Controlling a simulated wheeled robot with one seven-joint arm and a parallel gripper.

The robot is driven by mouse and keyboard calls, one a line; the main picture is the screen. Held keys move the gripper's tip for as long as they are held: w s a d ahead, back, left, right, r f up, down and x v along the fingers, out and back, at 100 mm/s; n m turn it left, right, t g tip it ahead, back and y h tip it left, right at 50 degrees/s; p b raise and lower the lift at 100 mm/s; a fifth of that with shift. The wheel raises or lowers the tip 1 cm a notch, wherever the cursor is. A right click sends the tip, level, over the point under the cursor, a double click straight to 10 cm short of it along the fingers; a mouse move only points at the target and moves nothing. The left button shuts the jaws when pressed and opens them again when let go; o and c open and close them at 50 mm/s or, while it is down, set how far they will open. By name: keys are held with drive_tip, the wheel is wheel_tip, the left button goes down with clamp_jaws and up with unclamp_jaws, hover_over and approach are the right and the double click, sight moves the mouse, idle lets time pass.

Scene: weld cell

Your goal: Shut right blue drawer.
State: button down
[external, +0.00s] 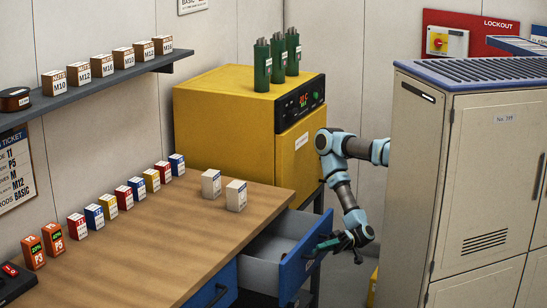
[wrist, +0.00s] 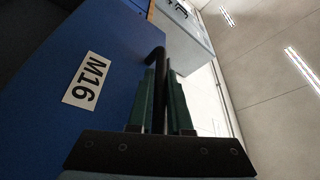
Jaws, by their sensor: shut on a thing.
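A dark bar handle (wrist: 155,56) stands out from that front. My gripper (external: 322,243) is at the drawer front, its green fingers (wrist: 161,78) on either side of the handle and shut on it.
The left blue drawer (external: 212,285) sits beside it under the bench top (external: 170,225). Two white boxes (external: 236,196) stand on the bench near the open drawer. A yellow oven (external: 222,115) is behind, and a beige cabinet (external: 412,170) stands close on the right.

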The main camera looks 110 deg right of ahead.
drive_tip(key=w+d+b, duration=0.3)
drive_tip(key=w+d, duration=0.7)
drive_tip(key=shift+d, duration=0.1)
drive_tip(key=shift+w+d, duration=0.45)
drive_tip(key=shift+w, duration=0.05)
drive_tip(key=shift+d, duration=0.1)
drive_tip(key=c, duration=1.1)
unclamp_jaws()
drive_tip(key=shift+o, duration=1.3)
drive_tip(key=b+v, duration=0.3)
drive_tip(key=v, duration=0.7)
drive_tip(key=shift+s, duration=0.35)
